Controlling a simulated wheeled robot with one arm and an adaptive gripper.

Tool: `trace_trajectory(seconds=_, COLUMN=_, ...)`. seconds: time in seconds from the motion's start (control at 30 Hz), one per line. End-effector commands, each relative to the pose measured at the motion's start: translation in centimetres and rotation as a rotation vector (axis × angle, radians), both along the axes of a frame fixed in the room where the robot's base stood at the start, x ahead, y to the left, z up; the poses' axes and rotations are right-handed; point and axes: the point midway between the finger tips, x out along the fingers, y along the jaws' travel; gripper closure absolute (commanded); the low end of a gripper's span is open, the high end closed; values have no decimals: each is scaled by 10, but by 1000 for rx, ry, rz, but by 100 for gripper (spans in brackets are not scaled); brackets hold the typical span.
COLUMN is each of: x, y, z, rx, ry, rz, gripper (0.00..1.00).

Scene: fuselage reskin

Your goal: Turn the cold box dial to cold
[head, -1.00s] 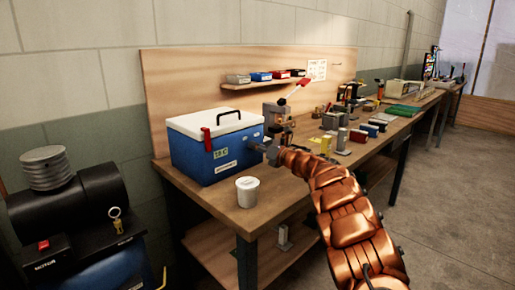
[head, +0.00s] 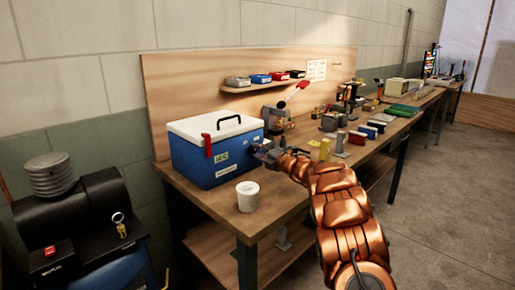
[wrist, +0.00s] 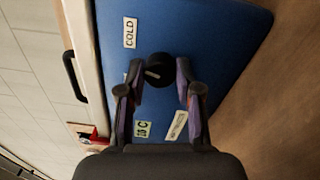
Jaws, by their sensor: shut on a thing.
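The cold box (head: 215,155) is a blue chest with a white lid, standing on the workbench. Its black round dial (wrist: 160,67) sits on the blue face with a pale pointer mark on it. A white COLD label (wrist: 130,32) is above and left of the dial in the wrist view. My gripper (wrist: 160,78) is at the dial, one finger on each side, shut on it. In the head view my gripper (head: 263,152) is against the box's right face and hides the dial.
A white cup (head: 247,196) stands on the workbench (head: 290,208) in front of the box. Several small blocks lie farther along the bench. A black motor unit (head: 75,205) is at left.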

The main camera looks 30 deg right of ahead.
Motion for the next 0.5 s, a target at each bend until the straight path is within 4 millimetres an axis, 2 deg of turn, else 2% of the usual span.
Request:
trace_trajectory(seconds=0.2, x=0, y=0, z=2, rx=195, ry=46, rz=-1, gripper=100)
trace_trajectory(seconds=0.5, x=0, y=0, z=0, rx=398, ry=94, rz=0, gripper=100)
